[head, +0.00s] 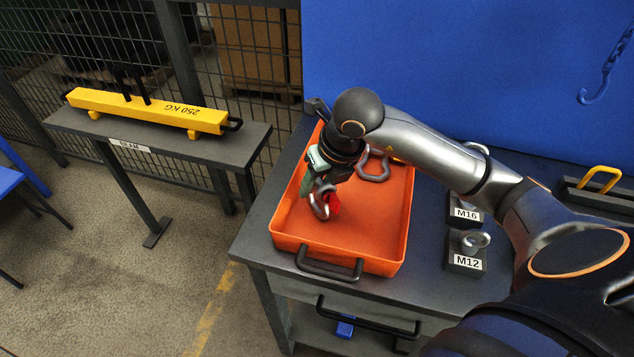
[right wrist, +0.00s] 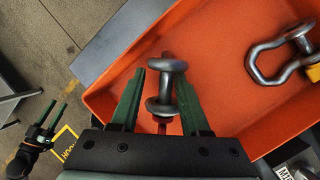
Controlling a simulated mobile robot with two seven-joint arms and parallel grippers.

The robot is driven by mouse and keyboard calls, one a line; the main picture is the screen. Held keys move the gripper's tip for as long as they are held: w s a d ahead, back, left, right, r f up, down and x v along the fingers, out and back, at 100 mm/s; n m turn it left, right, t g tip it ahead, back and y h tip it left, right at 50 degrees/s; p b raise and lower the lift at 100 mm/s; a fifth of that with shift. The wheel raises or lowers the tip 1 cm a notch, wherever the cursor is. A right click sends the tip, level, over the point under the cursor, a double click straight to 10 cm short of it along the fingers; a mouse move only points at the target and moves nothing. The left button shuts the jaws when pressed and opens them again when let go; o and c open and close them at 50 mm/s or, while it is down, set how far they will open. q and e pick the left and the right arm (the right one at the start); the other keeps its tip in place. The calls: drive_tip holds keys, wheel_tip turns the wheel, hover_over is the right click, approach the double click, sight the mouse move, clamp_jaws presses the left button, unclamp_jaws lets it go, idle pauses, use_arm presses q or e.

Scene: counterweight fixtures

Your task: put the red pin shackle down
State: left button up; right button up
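The red pin shackle (head: 320,205) is a grey bow with a red pin, low over the orange tray (head: 352,236); whether it touches the floor is hard to tell. My right gripper (head: 322,176) is above it, pointing down. In the right wrist view the shackle (right wrist: 165,88) is edge-on between the green fingers of my right gripper (right wrist: 160,75). These fingers stand apart, with gaps beside the grey bow. My left gripper (right wrist: 50,112) shows at the left of that view, its fingers apart and empty.
Another grey shackle (head: 374,166) lies in the tray's far part; its yellow pin (right wrist: 300,32) shows in the wrist view. Eyebolt blocks marked M16 (head: 465,211) and M12 (head: 467,254) stand right of the tray. A yellow beam (head: 150,110) rests on a stand at left. The tray's near part is clear.

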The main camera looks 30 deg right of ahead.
idle(0.3)
drive_tip(key=shift+r, duration=0.2)
drive_tip(key=p+v, duration=0.1)
drive_tip(key=v, duration=1.1)
drive_tip(key=shift+s+a+f, duration=0.1)
drive_tip(key=shift+f, duration=0.05)
